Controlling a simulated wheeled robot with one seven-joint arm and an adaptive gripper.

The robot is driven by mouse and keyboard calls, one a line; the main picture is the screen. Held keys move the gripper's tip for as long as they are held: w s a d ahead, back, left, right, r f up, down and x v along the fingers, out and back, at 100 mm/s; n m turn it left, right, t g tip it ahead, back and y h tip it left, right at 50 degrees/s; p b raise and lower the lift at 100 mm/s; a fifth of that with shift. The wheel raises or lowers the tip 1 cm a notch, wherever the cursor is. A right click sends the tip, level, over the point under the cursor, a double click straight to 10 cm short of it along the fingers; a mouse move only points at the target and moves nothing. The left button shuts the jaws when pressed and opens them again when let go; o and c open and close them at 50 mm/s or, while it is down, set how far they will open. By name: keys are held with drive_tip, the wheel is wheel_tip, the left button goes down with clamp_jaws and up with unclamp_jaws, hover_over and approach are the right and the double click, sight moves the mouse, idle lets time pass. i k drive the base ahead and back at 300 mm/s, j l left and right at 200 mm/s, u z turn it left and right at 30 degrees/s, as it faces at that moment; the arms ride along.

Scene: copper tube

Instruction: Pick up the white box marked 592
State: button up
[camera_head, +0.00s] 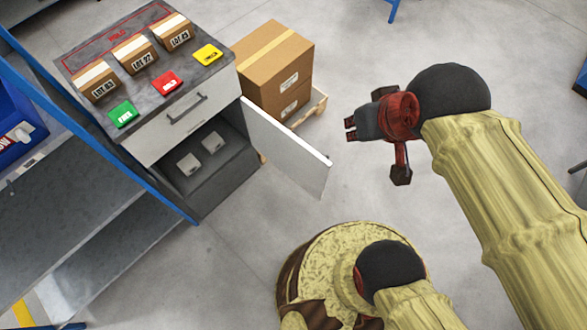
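Two small pale grey-white boxes sit inside the open lower compartment of the grey cabinet (222,190). The nearer-left box (189,164) and the farther-right box (213,142) stand a little apart. Their markings are too small to read, so I cannot tell which one is 592. My gripper (350,128) is out in the open to the right of the cabinet, beyond its door, pointing left. Its two fingertips show a gap between them, with nothing held.
The white cabinet door (288,148) hangs open, between my gripper and the compartment. Cartons (275,65) stand on a pallet behind it. LOT boxes (135,54) and coloured tags (167,82) lie on the cabinet top. A blue-framed shelf (85,210) stands at left.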

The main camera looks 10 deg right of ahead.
sight(190, 164)
drive_tip(key=k+u, duration=0.1)
drive_tip(key=u, duration=0.3)
drive_tip(key=k+u, duration=0.1)
drive_tip(key=u, duration=0.3)
drive_tip(key=k+j+u, duration=0.1)
drive_tip(key=u, duration=0.3)
drive_tip(key=l+u, duration=1.5)
drive_tip(key=k+l, duration=0.15)
drive_tip(key=l, duration=0.2)
drive_tip(key=k+l, duration=0.1)
drive_tip(key=l, duration=0.3)
drive_tip(key=k+l, duration=0.15)
drive_tip(key=l, duration=0.2)
drive_tip(key=k+l, duration=0.1)
drive_tip(key=l, duration=0.3)
drive_tip(key=k+l, duration=0.15)
drive_tip(key=l, duration=0.2)
drive_tip(key=j+z, duration=0.15)
drive_tip(key=j, duration=0.15)
drive_tip(key=k+j+z, duration=0.2)
drive_tip(key=j+z, duration=0.15)
drive_tip(key=j, duration=0.3)
drive_tip(key=k, duration=0.05)
